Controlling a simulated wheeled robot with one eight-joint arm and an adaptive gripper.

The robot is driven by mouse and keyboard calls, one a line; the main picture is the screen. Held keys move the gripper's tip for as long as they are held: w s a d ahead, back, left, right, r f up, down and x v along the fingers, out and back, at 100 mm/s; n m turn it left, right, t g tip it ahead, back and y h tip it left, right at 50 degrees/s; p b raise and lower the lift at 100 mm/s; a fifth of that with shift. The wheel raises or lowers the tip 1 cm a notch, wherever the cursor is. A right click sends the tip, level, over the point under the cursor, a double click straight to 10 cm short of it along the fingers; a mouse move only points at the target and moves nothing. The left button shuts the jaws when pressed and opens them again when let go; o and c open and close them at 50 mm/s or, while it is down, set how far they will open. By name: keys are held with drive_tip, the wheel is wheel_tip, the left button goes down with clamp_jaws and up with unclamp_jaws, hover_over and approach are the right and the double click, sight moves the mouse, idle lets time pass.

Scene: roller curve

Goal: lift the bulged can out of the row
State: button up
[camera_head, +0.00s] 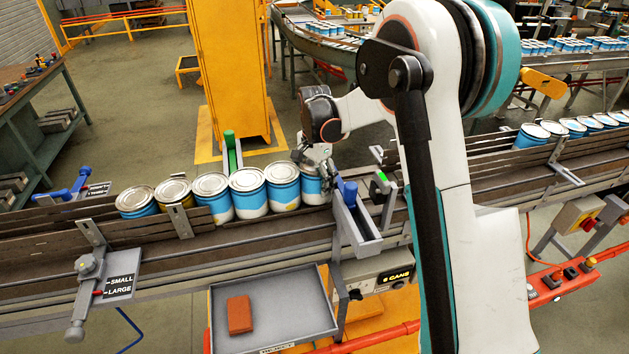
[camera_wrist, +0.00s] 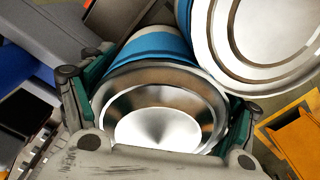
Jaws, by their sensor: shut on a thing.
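A row of several blue, white and yellow cans (camera_head: 248,194) with silver lids stands on the conveyor in the head view. A neighbouring can (camera_wrist: 262,35) is close at the upper right. The held can's lower part is hidden.
A blue-handled stop gate (camera_head: 352,210) stands just right of the gripper. Wooden side rails (camera_head: 60,218) line the conveyor. A grey tray (camera_head: 290,316) with a red block (camera_head: 239,314) is in front. More cans (camera_head: 573,127) stand farther right.

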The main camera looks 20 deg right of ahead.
drive_tip(key=shift+r+p, duration=0.3)
drive_tip(key=shift+r, duration=0.8)
drive_tip(key=shift+r+p, duration=2.6)
drive_tip(key=shift+r, duration=3.4)
